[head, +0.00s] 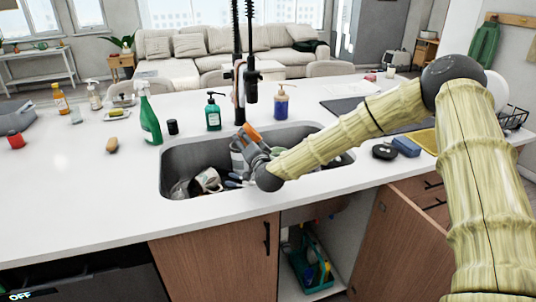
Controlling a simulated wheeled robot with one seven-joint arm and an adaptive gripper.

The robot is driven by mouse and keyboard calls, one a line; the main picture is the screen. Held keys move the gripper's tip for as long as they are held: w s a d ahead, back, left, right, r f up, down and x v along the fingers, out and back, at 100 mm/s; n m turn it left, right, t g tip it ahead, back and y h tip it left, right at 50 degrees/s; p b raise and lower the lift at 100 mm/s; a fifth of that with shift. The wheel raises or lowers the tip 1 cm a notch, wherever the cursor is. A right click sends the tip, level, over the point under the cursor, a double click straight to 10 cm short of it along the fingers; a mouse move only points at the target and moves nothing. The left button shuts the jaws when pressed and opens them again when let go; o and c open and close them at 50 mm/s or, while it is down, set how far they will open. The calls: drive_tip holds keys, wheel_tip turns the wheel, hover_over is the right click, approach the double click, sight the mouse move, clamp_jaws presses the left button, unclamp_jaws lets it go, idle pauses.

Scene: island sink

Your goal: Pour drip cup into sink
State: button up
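The sink (176,160) is a dark grey basin set into the white island counter. A white mug with dark markings (207,180) lies tilted inside it at the left, beside clear glassware (181,189). A grey-and-white striped cup-like thing (238,158) shows near the middle of the sink, right beside my gripper. My gripper (247,140) is over the sink, reaching in from the right, with orange showing at its end. I cannot tell whether its fingers are open, shut or touching the striped thing. I cannot tell which vessel is the drip cup.
A tall black faucet (238,60) rises behind the sink. A green spray bottle (149,117), a teal soap bottle (213,112) and a blue pump bottle (281,102) stand around it. Below, a cabinet door (402,243) hangs open.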

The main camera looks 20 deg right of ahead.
drive_tip(key=shift+a+r+n+p, duration=0.3)
drive_tip(key=shift+r+n+p, duration=0.3)
drive_tip(key=shift+n, duration=0.6)
drive_tip(key=shift+w+a+f+n, duration=0.1)
drive_tip(key=shift+a+f+n, duration=0.5)
drive_tip(key=shift+n, duration=0.3)
drive_tip(key=shift+a+r+n+h+p, duration=0.25)
drive_tip(key=shift+a+n, duration=0.6)
drive_tip(key=shift+n, duration=0.5)
drive_tip(key=shift+a+r+n+h+p, duration=0.1)
drive_tip(key=shift+a+n+p, duration=0.25)
drive_tip(key=shift+a+n, duration=0.75)
drive_tip(key=shift+d+n, duration=0.25)
drive_tip(key=shift+n, duration=0.1)
